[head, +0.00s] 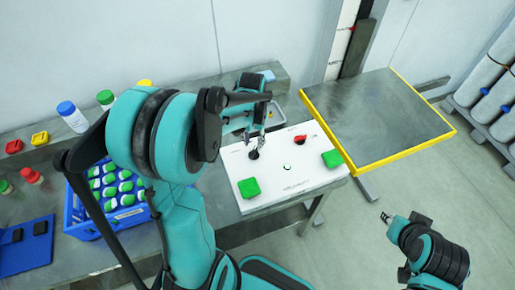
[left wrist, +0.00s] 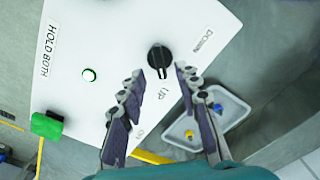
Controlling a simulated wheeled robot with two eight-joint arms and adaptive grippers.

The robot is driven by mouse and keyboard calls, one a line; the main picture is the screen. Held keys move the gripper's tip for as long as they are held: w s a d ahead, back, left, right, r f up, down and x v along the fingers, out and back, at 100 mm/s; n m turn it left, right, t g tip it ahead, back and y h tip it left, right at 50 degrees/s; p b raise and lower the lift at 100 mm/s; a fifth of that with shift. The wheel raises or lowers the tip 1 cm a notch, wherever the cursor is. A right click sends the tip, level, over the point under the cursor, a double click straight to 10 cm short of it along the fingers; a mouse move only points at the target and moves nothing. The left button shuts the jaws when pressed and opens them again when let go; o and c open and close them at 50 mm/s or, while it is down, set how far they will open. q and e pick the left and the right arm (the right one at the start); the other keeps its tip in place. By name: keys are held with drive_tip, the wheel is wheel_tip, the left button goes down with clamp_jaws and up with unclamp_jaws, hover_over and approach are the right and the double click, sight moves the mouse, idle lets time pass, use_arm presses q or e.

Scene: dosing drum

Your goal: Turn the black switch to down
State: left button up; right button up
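The black switch (left wrist: 160,57) is a round knob on a white panel (left wrist: 85,45). Its narrow grip points toward the "Up" label in the left wrist view; the "Down" label lies on its upper right. In the head view the switch (head: 253,155) shows near the panel's back left. My left gripper (left wrist: 160,74) is open, its fingers on either side of the knob's lower end, with gaps visible. In the head view the left gripper (head: 257,142) hangs just above the switch. My right gripper (head: 386,218) is at the lower right, away from the panel; its opening is too small to judge.
The panel also has a green button (head: 249,187), another green button (head: 331,158), a red switch (head: 299,138) and a lit green ring (head: 287,167). A blue crate (head: 90,224) of bottles is on the left. A yellow-edged table (head: 375,115) is on the right.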

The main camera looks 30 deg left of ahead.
sight(254, 150)
use_arm(q)
wheel_tip(254, 150, down, 5)
drive_tip(key=shift+f+b, duration=0.1)
drive_tip(key=shift+b, duration=0.5)
drive_tip(key=shift+c, duration=0.3)
clamp_jaws()
